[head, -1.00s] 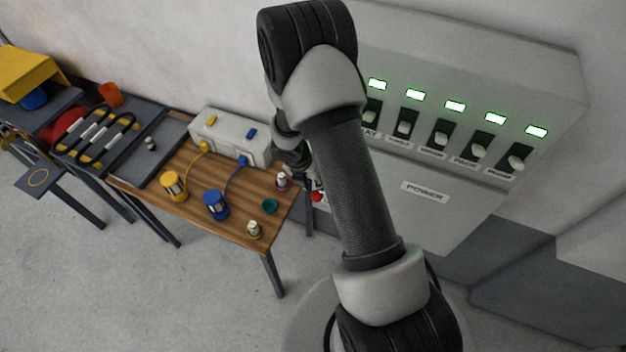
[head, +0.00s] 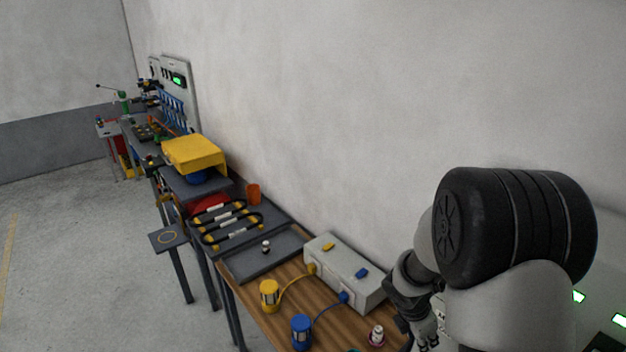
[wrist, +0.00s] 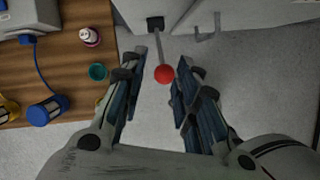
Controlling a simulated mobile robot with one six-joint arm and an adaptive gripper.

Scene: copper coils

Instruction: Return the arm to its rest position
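My arm stands at the right of the head view, its big black elbow joint close to the camera. My gripper (head: 425,325) shows small and partly hidden beside the table's right end. In the wrist view my gripper (wrist: 160,100) is open, its two fingers apart with nothing held. A red ball-ended lever (wrist: 163,74) on the power cabinet (wrist: 200,12) shows between the fingers, apart from them. I cannot tell its distance from the fingertips.
A wooden table (head: 270,318) holds a grey box (head: 345,270), a yellow lamp-like canister (head: 270,296) and a blue one (head: 302,332). In the wrist view a teal cup (wrist: 97,72) is left of the fingers. Benches run along the wall; open floor (head: 90,270) lies left.

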